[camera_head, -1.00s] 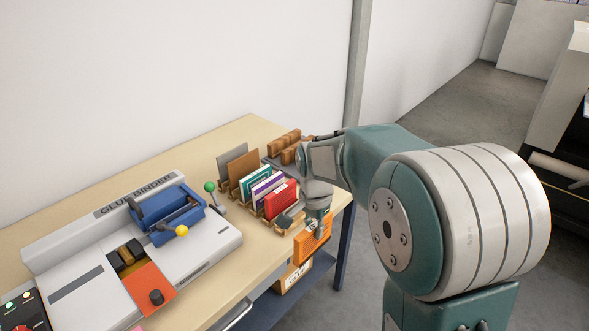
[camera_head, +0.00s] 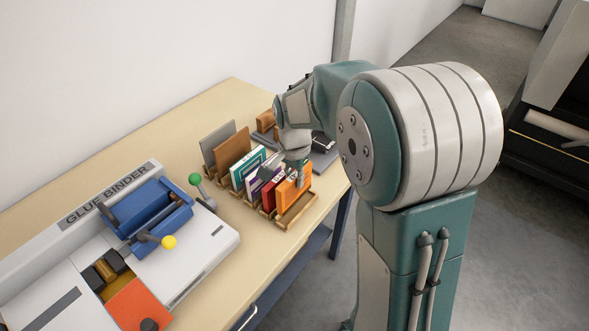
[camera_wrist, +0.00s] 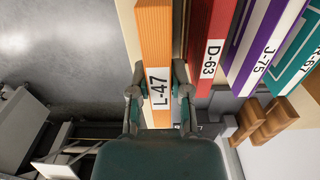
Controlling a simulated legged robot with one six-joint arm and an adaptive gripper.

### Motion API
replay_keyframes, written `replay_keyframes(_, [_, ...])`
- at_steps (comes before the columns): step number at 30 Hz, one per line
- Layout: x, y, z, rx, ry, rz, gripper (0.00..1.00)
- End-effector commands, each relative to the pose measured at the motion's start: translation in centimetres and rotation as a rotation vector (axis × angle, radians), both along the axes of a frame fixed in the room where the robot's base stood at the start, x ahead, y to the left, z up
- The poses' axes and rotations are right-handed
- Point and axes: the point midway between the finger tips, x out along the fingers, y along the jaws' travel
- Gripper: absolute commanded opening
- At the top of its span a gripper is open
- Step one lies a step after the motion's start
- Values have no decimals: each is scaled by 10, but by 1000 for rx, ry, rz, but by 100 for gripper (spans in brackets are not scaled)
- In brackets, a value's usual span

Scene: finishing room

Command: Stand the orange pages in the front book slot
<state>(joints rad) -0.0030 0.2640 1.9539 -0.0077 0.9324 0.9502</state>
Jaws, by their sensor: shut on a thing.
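The orange pages (camera_head: 294,190), labelled L-47, are upright in my gripper (camera_head: 299,166). In the wrist view the orange pages (camera_wrist: 155,40) lie between the two fingers of my gripper (camera_wrist: 160,92), which is shut on them. In the head view they are over the front end of the wooden book rack (camera_head: 297,218), beside the red book (camera_head: 270,193). The front slot's tray shows in front of them. Whether their lower edge touches the slot is hidden.
The red book labelled D-63 (camera_wrist: 212,45), the purple-and-white J-75 (camera_wrist: 262,45) and the teal R-67 (camera_wrist: 300,62) stand close to one side. The glue binder (camera_head: 130,240) stands left on the table (camera_head: 225,105). The table's front edge is near the rack.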

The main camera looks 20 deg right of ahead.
Motion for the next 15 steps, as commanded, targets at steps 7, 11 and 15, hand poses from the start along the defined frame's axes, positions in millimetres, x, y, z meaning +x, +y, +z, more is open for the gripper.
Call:
replay_keyframes(7, [0,-2,-24,2,1,-1,0])
replay_keyframes(11, [0,-1,-31,0,1,0,0])
replay_keyframes(15, [0,0,-34,0,0,0,0])
